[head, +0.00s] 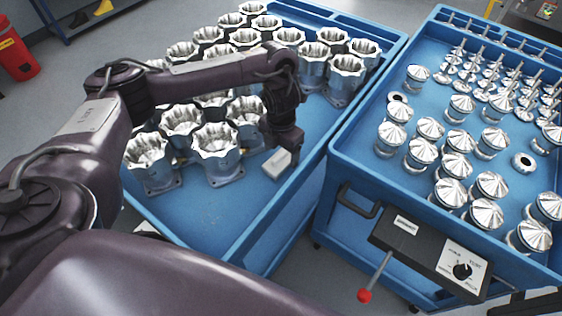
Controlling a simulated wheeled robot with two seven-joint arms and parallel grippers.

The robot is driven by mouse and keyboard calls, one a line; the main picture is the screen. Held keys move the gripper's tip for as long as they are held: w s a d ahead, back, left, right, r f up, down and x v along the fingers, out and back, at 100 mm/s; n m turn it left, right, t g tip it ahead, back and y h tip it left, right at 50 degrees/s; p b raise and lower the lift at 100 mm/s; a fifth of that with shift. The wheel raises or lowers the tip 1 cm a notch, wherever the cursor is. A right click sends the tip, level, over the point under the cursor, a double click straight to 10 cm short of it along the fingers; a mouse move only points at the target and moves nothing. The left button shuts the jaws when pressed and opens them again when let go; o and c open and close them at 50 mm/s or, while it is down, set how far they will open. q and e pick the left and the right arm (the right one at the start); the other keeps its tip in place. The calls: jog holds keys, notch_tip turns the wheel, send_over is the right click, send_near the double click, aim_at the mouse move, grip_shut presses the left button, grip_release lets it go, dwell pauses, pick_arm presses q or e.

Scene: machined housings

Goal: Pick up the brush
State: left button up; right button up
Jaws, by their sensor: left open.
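A small pale block (277,164), which appears to be the brush, is at the right side of the left blue cart's tray (212,214), next to the housings. My left gripper (285,146) points down right at this block and partly covers it. Its jaws are open, but the fingertips are small and dark, and I cannot tell whether they touch the block. My right gripper is not in view.
Several machined housings (217,160) fill the back and middle of the left cart; its front is clear. A second blue cart (345,150) at the right carries conical metal parts (452,193). A control box (462,270) with a red-knobbed lever (365,295) is at its front.

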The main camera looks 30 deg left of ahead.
aim_at(281, 154)
pick_arm(q)
notch_tip(281, 154, down, 3)
jog(key=shift+f+b, duration=0.2)
jog(key=shift+b, duration=0.25)
jog(key=shift+c, duration=0.2)
jog(key=c, duration=1)
jog(key=shift+c, duration=0.2)
jog(key=shift+r, duration=0.15)
notch_tip(281, 154, up, 20)
jog(key=p, duration=0.6)
